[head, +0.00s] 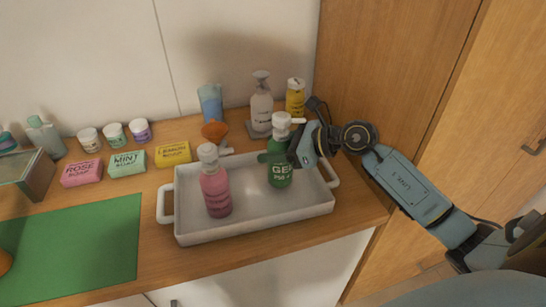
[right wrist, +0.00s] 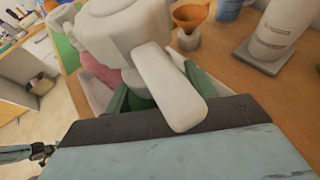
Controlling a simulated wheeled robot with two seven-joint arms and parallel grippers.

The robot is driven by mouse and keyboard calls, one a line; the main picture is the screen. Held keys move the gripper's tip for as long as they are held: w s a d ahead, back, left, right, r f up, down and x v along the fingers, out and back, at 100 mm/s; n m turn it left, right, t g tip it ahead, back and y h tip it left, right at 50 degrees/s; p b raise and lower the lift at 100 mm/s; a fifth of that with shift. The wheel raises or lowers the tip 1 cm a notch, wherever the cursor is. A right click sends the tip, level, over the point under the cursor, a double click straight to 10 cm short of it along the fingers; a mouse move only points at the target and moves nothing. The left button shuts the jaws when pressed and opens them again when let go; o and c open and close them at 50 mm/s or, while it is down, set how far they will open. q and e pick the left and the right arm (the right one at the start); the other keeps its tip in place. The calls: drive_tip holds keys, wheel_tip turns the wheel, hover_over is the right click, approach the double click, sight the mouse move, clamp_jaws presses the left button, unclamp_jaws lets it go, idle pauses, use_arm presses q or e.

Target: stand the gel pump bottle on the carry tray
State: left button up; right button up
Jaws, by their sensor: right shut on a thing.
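The green gel pump bottle (head: 280,172) with a white pump head is upright inside the right half of the white carry tray (head: 255,228). My right gripper (head: 292,158) is shut on its upper body from the right. Whether its base touches the tray floor or hangs just above it, I cannot tell. In the right wrist view the white pump head (right wrist: 165,85) fills the middle and hides most of the bottle. A pink pump bottle (head: 216,191) stands in the tray's left half. My left arm seems to show at the wrist view's lower left; its fingers are unclear.
Behind the tray stand a white pump bottle (head: 261,105), a yellow can (head: 295,98), an orange funnel (head: 215,131) and a blue tube (head: 210,104). Soap boxes, including a yellow one (head: 173,154), line the back left. A green mat (head: 75,245) lies left. A wooden panel bounds the right.

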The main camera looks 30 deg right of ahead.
drive_tip(key=shift+f, duration=1.2)
drive_tip(key=shift+f+b, duration=0.25)
drive_tip(key=shift+b, duration=0.05)
drive_tip(key=o, duration=1.2)
use_arm(q)
drive_tip(key=shift+w+f, duration=0.25)
drive_tip(key=shift+w, duration=0.55)
drive_tip(key=shift+r, duration=0.1)
use_arm(e)
drive_tip(key=shift+r, duration=0.2)
drive_tip(key=shift+s+d+r, duration=0.1)
drive_tip(key=shift+s, duration=0.05)
use_arm(q)
drive_tip(key=shift+f, duration=0.4)
use_arm(e)
drive_tip(key=v, duration=1.1)
drive_tip(key=shift+s+d+r, duration=0.15)
drive_tip(key=shift+s+d, duration=0.05)
drive_tip(key=shift+s, duration=0.05)
